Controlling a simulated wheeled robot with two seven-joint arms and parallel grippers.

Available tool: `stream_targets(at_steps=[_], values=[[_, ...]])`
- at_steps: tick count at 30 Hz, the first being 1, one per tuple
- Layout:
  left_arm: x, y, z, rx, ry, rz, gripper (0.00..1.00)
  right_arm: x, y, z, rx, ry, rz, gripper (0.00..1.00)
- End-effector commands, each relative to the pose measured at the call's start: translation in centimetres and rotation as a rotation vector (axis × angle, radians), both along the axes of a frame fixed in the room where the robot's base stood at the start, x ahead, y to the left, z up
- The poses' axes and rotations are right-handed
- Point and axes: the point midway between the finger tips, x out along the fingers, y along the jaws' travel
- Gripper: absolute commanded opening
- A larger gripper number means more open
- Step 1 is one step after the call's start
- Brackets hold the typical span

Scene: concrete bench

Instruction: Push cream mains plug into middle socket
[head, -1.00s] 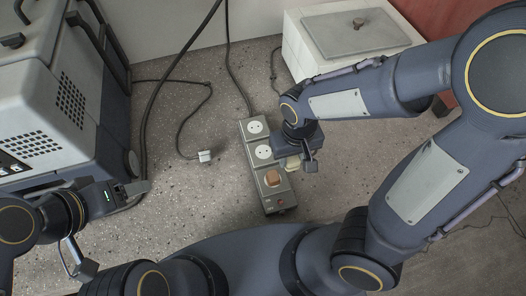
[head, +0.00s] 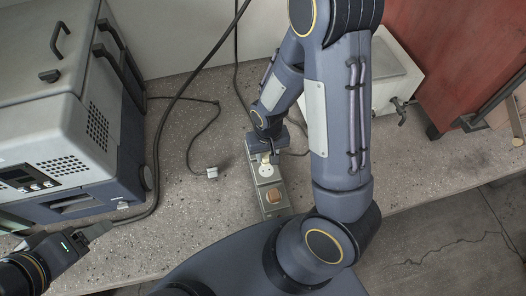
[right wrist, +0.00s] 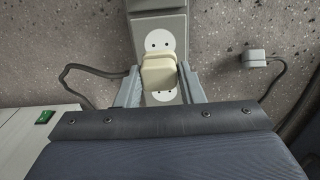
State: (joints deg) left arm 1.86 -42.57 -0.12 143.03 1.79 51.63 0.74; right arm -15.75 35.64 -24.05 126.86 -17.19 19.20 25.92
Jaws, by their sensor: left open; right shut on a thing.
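The grey socket strip (head: 281,207) lies on the bench. One round white socket (head: 265,170) shows in the head view, with a brown block (head: 273,196) nearer to me on the strip. My right gripper (head: 264,156) is over the strip's far part, shut on the cream mains plug (right wrist: 159,70). In the right wrist view the plug sits between both fingers, with one white socket (right wrist: 160,42) above it in the picture and another (right wrist: 162,94) partly hidden below it. Whether the plug touches the strip I cannot tell. My left gripper (head: 97,231) is open and empty at the left.
A white plug (head: 212,172) on a dark cable lies left of the strip. A large grey machine (head: 70,110) stands at the left. A white box with a tap (head: 395,75) stands behind my right arm.

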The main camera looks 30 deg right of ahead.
Motion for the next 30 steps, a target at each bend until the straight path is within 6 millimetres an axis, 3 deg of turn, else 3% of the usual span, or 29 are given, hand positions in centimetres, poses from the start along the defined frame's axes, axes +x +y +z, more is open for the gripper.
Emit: stream_targets(at_steps=[11,30], values=[[0.0,0.0,-0.5,0.000,0.001,0.000,0.65,0.0,0.0,-0.5,0.000,0.000,0.002,0.07],[0.0,0.0,-4.6,0.000,0.000,0.000,0.65,0.0,0.0,-5.6,-0.001,0.000,0.003,0.07]])
